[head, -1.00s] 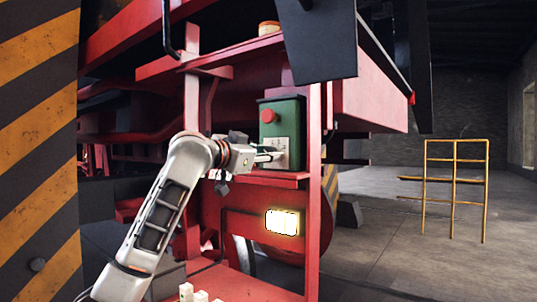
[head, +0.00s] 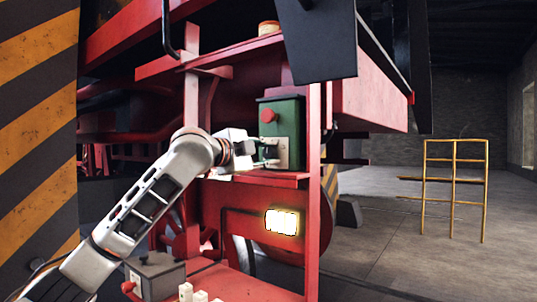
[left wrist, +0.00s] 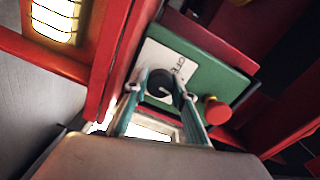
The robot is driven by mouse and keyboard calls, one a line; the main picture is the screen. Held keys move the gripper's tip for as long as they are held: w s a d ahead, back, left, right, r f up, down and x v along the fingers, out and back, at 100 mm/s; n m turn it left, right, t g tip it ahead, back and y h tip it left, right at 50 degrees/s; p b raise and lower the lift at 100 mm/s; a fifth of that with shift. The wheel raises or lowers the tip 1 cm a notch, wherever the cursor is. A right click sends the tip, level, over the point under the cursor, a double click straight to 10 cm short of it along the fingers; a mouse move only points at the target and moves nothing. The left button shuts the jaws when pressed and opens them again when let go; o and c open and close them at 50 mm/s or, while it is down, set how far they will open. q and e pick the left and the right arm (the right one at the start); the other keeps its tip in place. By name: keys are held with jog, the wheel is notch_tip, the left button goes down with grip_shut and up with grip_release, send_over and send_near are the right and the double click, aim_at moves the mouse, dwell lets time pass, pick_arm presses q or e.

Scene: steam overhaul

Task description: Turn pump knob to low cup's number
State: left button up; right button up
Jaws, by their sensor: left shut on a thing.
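The green pump box (head: 288,125) with a red button (head: 267,116) stands on a red shelf of the locomotive. It also shows in the left wrist view (left wrist: 205,62), tilted, with a white dial plate (left wrist: 158,56). The dark round pump knob (left wrist: 160,84) sits on the plate with a light mark on it. My left gripper (left wrist: 160,93) is shut on the knob, one finger on each side; in the head view it (head: 272,153) reaches the box from the left. Some lettering on the plate is too small to read surely. My right gripper is not in view.
A lit lamp (head: 282,222) is below the shelf. A grey box with a red knob (head: 154,275) and small white blocks (head: 186,291) are at the bottom. A striped pillar (head: 38,120) stands left; a yellow rack (head: 455,190) stands on open floor at right.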

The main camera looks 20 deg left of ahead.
pick_arm(q)
jog(key=shift+m, duration=1.1)
jog(key=shift+d, duration=0.1)
jog(key=shift+f, duration=0.1)
jog(key=o, duration=1.1)
jog(key=v, duration=1.2)
jog(key=shift+d, duration=0.1)
